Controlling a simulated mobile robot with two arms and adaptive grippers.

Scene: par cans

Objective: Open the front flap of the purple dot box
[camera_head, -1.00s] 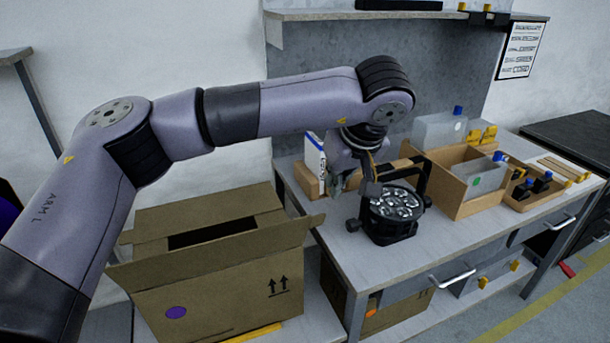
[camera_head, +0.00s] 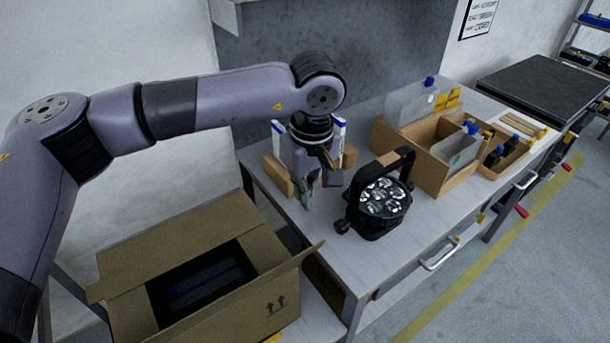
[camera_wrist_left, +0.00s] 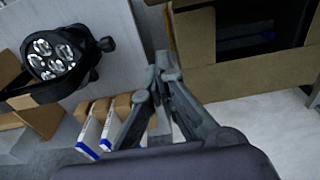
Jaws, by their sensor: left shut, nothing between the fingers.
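The cardboard box (camera_head: 228,318) stands at the lower left of the head view, its top open on a dark inside with a bluish item. Its purple dot is outside the current head view. The box also shows at the upper right of the left wrist view (camera_wrist_left: 262,78). My left gripper (camera_head: 311,188) is shut and empty, above the bench's left end, to the right of and apart from the box. Its fingertips show in the left wrist view (camera_wrist_left: 164,64).
A black stage lamp (camera_head: 382,197) stands on the bench (camera_head: 345,262), just right of my left gripper. White-and-blue cartons (camera_head: 338,130) are behind the gripper. A wooden crate (camera_head: 428,165) and a small tray of bottles (camera_head: 503,160) lie farther right. The bench front is clear.

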